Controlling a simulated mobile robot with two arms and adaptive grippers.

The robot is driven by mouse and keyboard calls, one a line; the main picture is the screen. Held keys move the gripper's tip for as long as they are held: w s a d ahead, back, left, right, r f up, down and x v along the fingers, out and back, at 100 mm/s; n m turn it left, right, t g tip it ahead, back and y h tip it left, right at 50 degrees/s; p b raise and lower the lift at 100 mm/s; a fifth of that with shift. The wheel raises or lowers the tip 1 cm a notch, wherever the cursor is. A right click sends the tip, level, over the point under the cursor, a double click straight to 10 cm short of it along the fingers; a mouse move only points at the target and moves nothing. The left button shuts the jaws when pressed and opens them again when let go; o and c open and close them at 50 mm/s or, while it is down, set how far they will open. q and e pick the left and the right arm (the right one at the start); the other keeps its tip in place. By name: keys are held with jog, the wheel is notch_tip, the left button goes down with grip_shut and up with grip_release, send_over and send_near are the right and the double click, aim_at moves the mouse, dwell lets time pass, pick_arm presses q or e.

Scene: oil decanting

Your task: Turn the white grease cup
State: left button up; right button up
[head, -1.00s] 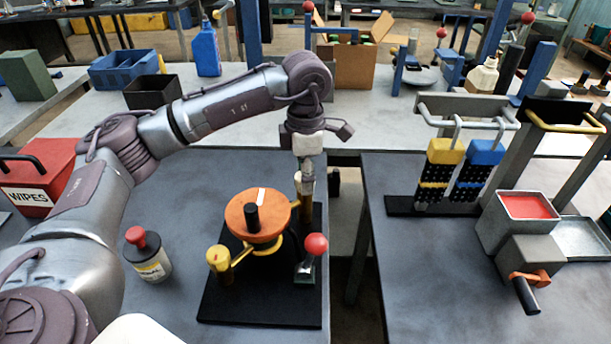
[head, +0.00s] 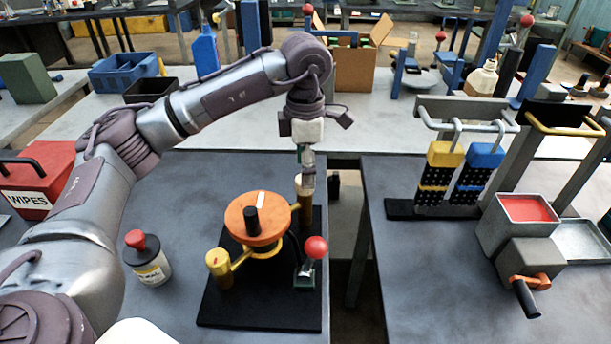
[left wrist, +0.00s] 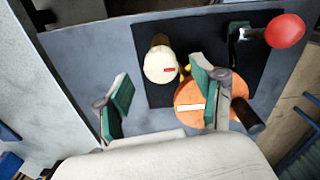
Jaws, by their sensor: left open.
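My right gripper is not in view.
An orange wheel (head: 240,232) with a black knob sits beside the cup. A yellow post (head: 218,268) and a red-ball lever (head: 316,248) flank it. A red-capped bottle (head: 148,260) stands left. A gap separates this table from the right one.

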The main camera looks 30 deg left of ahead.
pick_arm(q)
notch_tip(320, 180, up, 9)
jog(key=shift+f, duration=0.15)
dwell(0.6)
